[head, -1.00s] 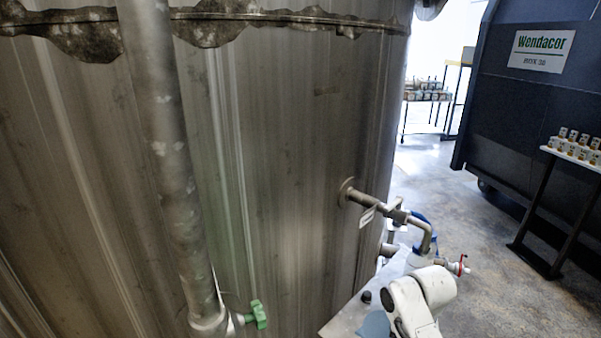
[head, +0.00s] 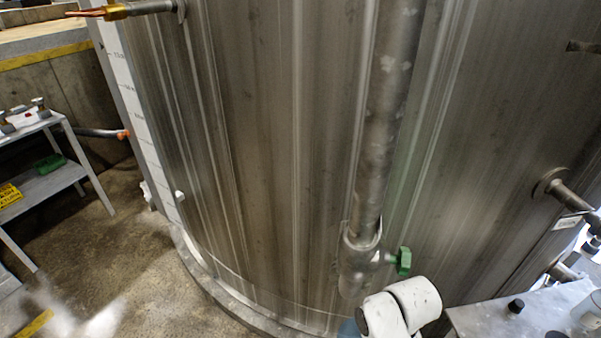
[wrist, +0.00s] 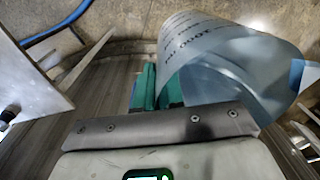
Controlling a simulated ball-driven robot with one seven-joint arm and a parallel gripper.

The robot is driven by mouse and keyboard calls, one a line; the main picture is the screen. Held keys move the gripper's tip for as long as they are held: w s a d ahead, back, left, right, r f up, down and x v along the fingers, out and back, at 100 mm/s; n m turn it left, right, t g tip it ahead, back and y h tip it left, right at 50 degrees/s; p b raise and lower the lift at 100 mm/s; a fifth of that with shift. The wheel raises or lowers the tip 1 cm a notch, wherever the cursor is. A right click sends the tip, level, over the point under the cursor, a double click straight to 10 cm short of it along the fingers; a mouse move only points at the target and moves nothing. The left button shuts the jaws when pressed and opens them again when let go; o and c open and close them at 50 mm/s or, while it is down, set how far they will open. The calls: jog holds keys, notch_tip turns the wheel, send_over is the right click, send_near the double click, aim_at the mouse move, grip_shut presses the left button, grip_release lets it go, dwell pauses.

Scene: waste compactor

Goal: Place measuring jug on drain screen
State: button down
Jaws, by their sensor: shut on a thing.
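The measuring jug (wrist: 225,62) is a translucent blue vessel with printed markings, at the upper right of the wrist view. It lies on its side in that picture. My gripper (wrist: 158,88), with green fingers, is shut on it at the jug's left side; the exact grip point is partly hidden. In the head view my white arm link shows at the bottom, and a small blue patch beside it may be the jug. My gripper is hidden there. I cannot make out a drain screen in either view.
A large metal tank (head: 270,150) with a vertical pipe (head: 390,100) and green valve handle (head: 404,261) fills the middle. A grey bench (head: 540,310) stands at lower right. A shelved stand (head: 45,180) is at left. Bare floor (head: 110,260) lies between stand and tank.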

jog(key=shift+a, duration=0.25)
jog(key=shift+d, duration=0.1)
dwell(0.6)
